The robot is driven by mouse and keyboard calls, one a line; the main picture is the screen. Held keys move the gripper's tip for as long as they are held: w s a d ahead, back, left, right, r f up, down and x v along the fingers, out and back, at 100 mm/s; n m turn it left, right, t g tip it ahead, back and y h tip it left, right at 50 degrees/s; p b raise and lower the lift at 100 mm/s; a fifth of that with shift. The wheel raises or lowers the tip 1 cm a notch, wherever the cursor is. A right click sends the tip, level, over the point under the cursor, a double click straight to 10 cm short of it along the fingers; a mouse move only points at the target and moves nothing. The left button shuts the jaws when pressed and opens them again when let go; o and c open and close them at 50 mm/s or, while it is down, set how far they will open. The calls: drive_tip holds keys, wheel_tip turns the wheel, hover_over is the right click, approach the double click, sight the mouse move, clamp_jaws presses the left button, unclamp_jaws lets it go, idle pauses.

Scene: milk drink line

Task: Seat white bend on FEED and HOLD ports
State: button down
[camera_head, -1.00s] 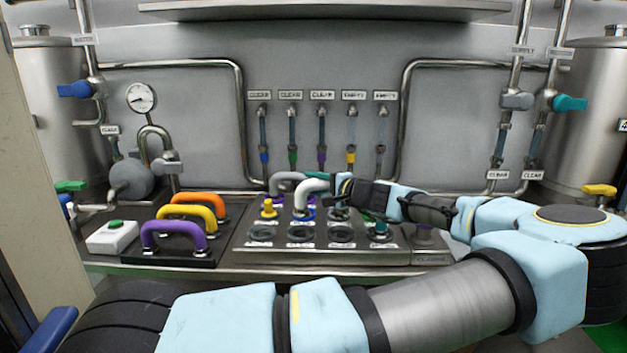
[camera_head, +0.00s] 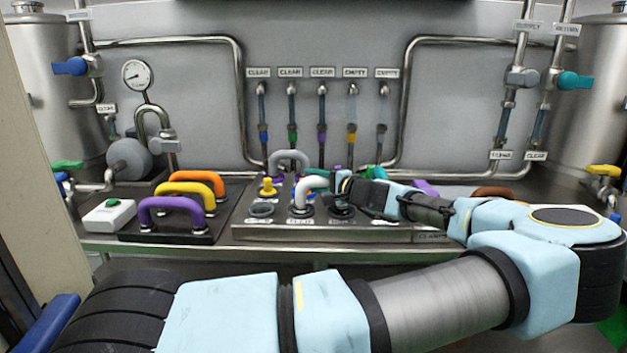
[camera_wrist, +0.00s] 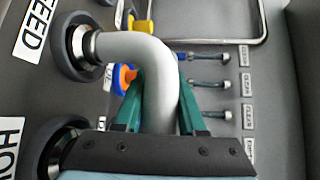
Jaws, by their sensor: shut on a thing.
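The white bend (camera_head: 312,184) is in my gripper (camera_head: 345,188), at the front row of the port panel (camera_head: 275,232) in the head view. In the wrist view the teal fingers of my gripper (camera_wrist: 160,112) close on both sides of the white bend (camera_wrist: 145,52). Its metal-collared end is at the dark ring of the FEED port (camera_wrist: 68,58); whether it is fully down in it I cannot tell. The HOLD port (camera_wrist: 42,150) shows at lower left, partly covered by my gripper. The bend's other end is hidden behind my gripper.
A grey bend (camera_head: 290,156) and a yellow plug (camera_head: 267,187) stand behind on the panel. Orange (camera_head: 197,177), yellow (camera_head: 190,190) and purple (camera_head: 172,203) bends stand on a rack at left. An empty port (camera_head: 261,210) is left of the white bend.

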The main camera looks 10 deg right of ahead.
drive_tip(key=shift+c, duration=2)
unclamp_jaws()
drive_tip(key=b+v, duration=0.3)
drive_tip(key=v, duration=0.7)
drive_tip(key=shift+s+d+r, duration=0.1)
drive_tip(key=shift+s+d, duration=0.05)
drive_tip(key=shift+s, duration=0.25)
drive_tip(key=shift+d, duration=0.1)
